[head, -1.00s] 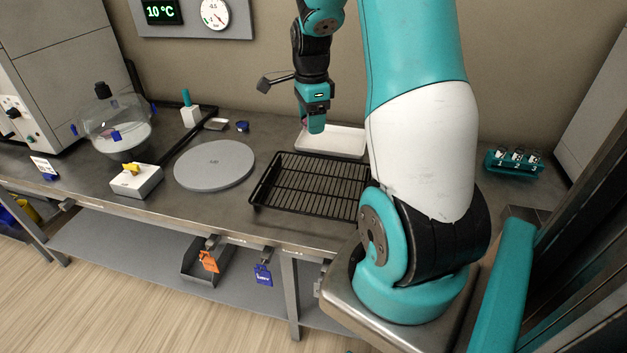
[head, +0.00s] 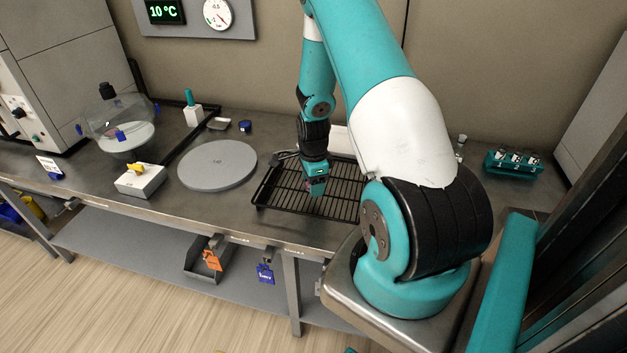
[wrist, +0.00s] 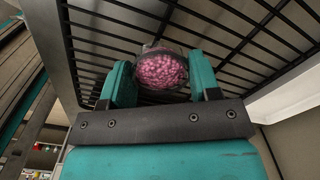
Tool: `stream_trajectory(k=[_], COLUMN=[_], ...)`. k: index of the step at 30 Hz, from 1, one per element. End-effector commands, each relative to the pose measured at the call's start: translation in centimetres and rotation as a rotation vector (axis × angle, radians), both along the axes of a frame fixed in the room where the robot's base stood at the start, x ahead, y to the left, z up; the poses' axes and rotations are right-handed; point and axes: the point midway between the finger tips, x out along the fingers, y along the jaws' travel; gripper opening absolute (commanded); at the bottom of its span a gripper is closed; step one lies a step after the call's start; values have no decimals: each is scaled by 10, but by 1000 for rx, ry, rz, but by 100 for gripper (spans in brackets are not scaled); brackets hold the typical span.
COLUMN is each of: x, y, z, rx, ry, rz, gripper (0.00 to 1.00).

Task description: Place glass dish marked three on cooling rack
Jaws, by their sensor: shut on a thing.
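A small round glass dish (wrist: 162,72) filled with pink beads sits between the fingers of my gripper (wrist: 161,84) in the wrist view. The fingers are shut on its sides. I cannot read any mark on it. The cooling rack (wrist: 88,48), a black wire grid, fills the wrist view behind the dish. In the head view my gripper (head: 316,190) points down over the middle of the cooling rack (head: 278,196), and the dish is mostly hidden there. I cannot tell whether the dish touches the wires.
A white tray (head: 338,138) lies behind the rack, partly hidden by my arm. A grey round plate (head: 217,163) and a white box with a yellow knob (head: 140,181) stand left. A teal holder with numbered vials (head: 513,162) stands right. The rack's visible wires are otherwise bare.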

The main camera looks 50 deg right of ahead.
Motion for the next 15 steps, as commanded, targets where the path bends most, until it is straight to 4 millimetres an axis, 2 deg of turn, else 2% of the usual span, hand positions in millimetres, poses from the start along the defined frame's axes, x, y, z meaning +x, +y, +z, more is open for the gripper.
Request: stream_trajectory(k=[10,11,14,15], x=[0,0,0,0], y=[0,0,0,0], z=[-4,-4,-3,-3], rx=[-1,-1,-1,-1], ry=[-1,-1,-1,-1], rz=[0,0,0,0], gripper=[33,59,82,82])
